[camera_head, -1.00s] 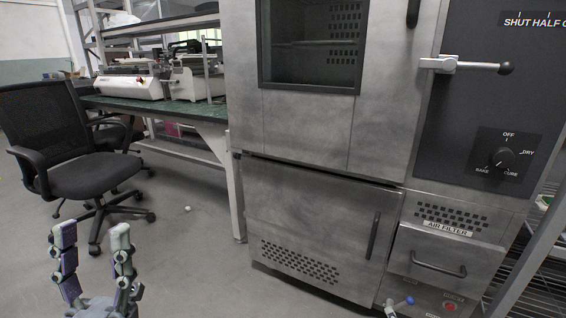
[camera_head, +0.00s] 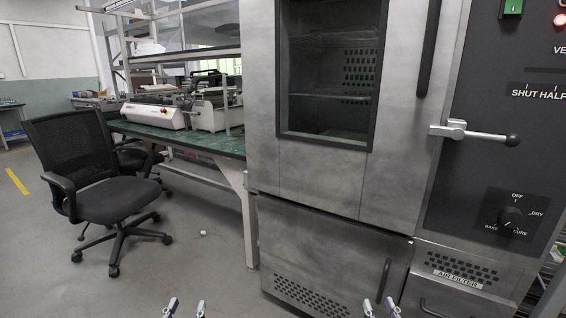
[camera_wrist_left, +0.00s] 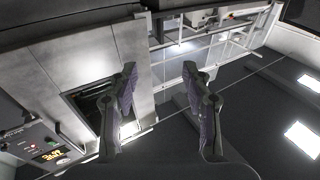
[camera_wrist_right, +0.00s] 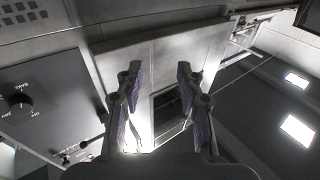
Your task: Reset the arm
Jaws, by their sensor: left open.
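My left gripper (camera_head: 185,306) shows only its two fingertips at the bottom edge of the head view. Its fingers are spread and empty in the left wrist view (camera_wrist_left: 159,78). My right gripper (camera_head: 381,304) also shows only its tips at the bottom edge of the head view, in front of the oven's lower part. Its fingers stand apart with nothing between them in the right wrist view (camera_wrist_right: 160,75). Both grippers are apart from each other. The rest of both arms is hidden below the head view.
A large grey metal oven (camera_head: 335,185) with a window and a lever handle (camera_head: 474,133) fills the right. A green-topped workbench (camera_head: 190,139) with machines stands left of it. A black office chair (camera_head: 105,200) stands at the left. The floor (camera_head: 190,270) in front is mostly clear.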

